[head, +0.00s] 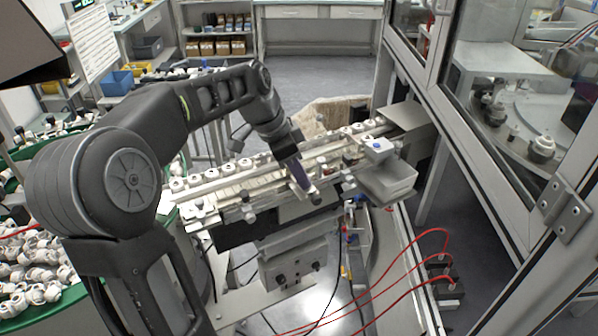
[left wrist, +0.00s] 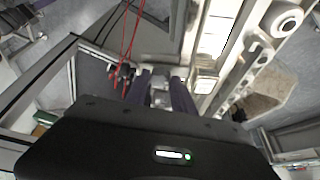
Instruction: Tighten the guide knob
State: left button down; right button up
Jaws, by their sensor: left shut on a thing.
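My left arm reaches from the left to the front side of the feeder rail (head: 240,180). My left gripper (head: 308,190) points down at the rail's front edge and is shut on the guide knob (head: 315,198), of which only a small light-grey part shows below the fingers. In the left wrist view the two dark fingers (left wrist: 162,80) have pale ends close together; the knob between them is hard to make out. Other similar knobs stand along the front of the rail, one to the left (head: 248,213) and one to the right (head: 348,184). My right gripper is not in view.
White caps (head: 262,159) line the rail's back. Red hoses (head: 400,265) loop below right. A glass-walled machine frame (head: 480,160) borders the right. A green-rimmed bin of caps (head: 40,270) is at left.

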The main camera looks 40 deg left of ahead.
pick_arm(q)
jog(key=n+y+b, duration=0.1)
jog(key=n+b, duration=0.2)
jog(key=shift+d+f+t, duration=0.1)
jog(key=shift+d+t, duration=0.05)
jog(key=shift+t, duration=0.15)
jog(key=n+y+b, duration=0.1)
jog(key=n, duration=0.2)
jog(key=shift+s+d+n+y+b, duration=0.1)
jog(key=shift+d+n+y+b, duration=0.1)
jog(key=shift+n+y+b, duration=0.2)
jog(key=n, duration=0.2)
jog(key=n+y+b, duration=0.1)
jog(key=n, duration=0.1)
jog(key=n+y+b, duration=0.1)
jog(key=n, duration=0.1)
jog(key=shift+d, duration=0.25)
jog(key=shift+w+d+n+g+y+b, duration=0.15)
jog(key=shift+n+g+y, duration=0.1)
jog(key=shift+n, duration=0.6)
jog(key=shift+a+n+g+y+b, duration=0.1)
jog(key=shift+n+g+y, duration=0.2)
jog(key=shift+n, duration=0.5)
jog(key=shift+w+d+n+g+y+b, duration=0.15)
jog(key=shift+n+g+y, duration=0.1)
jog(key=shift+n, duration=0.6)
jog(key=shift+s, duration=0.1)
jog(key=c, duration=1.3)
grip_release()
jog(key=shift+c, duration=0.2)
